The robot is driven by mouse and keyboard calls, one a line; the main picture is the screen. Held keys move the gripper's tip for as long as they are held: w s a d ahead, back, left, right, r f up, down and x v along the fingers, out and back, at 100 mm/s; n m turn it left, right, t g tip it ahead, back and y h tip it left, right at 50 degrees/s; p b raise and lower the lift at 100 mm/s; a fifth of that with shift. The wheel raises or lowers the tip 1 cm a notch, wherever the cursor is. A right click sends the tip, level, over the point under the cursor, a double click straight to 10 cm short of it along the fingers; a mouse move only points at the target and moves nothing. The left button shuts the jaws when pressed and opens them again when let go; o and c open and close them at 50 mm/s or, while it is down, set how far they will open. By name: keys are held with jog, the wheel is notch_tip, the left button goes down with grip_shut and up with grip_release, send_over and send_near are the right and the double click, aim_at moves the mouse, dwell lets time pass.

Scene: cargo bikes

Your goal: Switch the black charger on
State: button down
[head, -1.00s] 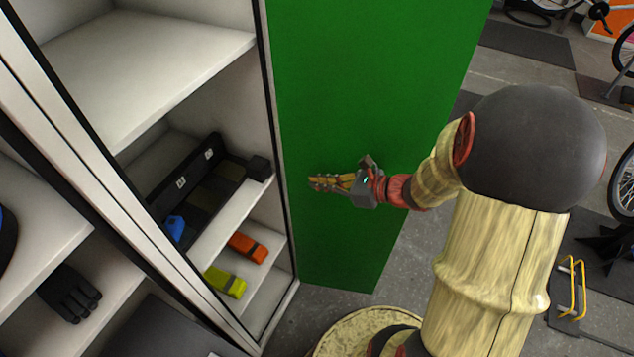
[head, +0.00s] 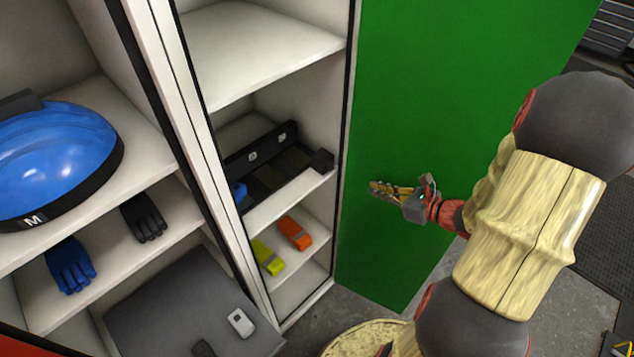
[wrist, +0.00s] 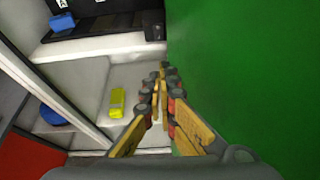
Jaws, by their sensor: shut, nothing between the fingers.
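A long black unit (head: 262,149) with white-marked sockets on its back wall stands on the middle shelf of the open cabinet. A small black block (head: 322,160) sits at its right end, by the shelf's front edge. I cannot tell which of these is the black charger, and no switch is clear. A blue block (head: 238,193) sits at the unit's left end; it also shows in the wrist view (wrist: 62,22). My gripper (head: 374,187) is shut and empty, in front of the green door, right of the shelf and apart from the black block.
The open green door (head: 440,120) stands close on the gripper's right. Orange (head: 294,232) and yellow (head: 268,257) blocks lie on the shelf below. The left compartment holds a blue helmet (head: 60,155) and gloves. A grey panel (head: 180,310) is below.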

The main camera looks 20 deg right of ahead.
jog(key=shift+w+a+n, duration=0.1)
jog(key=shift+a+n, duration=0.2)
jog(key=shift+a, duration=0.05)
jog(key=b, duration=0.4)
send_near(331, 174)
jog(key=x, duration=0.5)
jog(key=shift+a+f, duration=0.1)
jog(key=shift+f, duration=0.1)
jog(key=shift+w+a, duration=0.15)
jog(key=shift+w, duration=0.25)
jog(key=shift+w, duration=0.1)
